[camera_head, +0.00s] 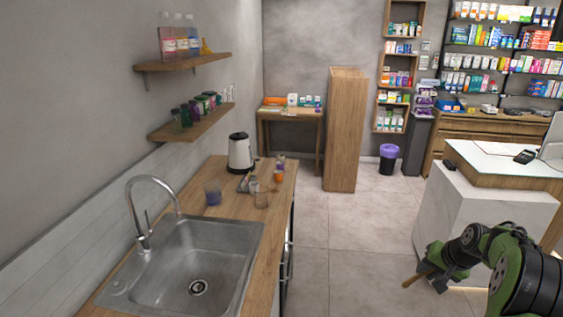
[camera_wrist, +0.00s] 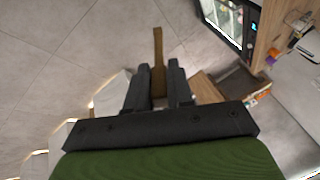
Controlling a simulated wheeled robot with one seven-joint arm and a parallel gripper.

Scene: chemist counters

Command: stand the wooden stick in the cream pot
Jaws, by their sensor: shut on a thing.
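The wooden stick (camera_wrist: 158,48) is brown and thin, and it points away from me between the two fingers in the wrist view. My gripper (camera_wrist: 158,82) is shut on it. In the head view my gripper (camera_head: 438,277) is at the lower right, over the floor, and the stick's end (camera_head: 411,282) pokes out to its left. I cannot pick out the cream pot for sure. Several small vessels stand on the wooden counter beyond the sink, among them a clear glass (camera_head: 262,200) and an orange-and-white container (camera_head: 279,174), too small to tell.
The steel sink (camera_head: 235,240) with its tall tap (camera_head: 140,215) fills the near counter. A kettle (camera_head: 241,153) and a glass with purple contents (camera_head: 213,193) stand behind it. A white counter block (camera_head: 460,215) is at the right. The floor between (camera_head: 350,235) is clear.

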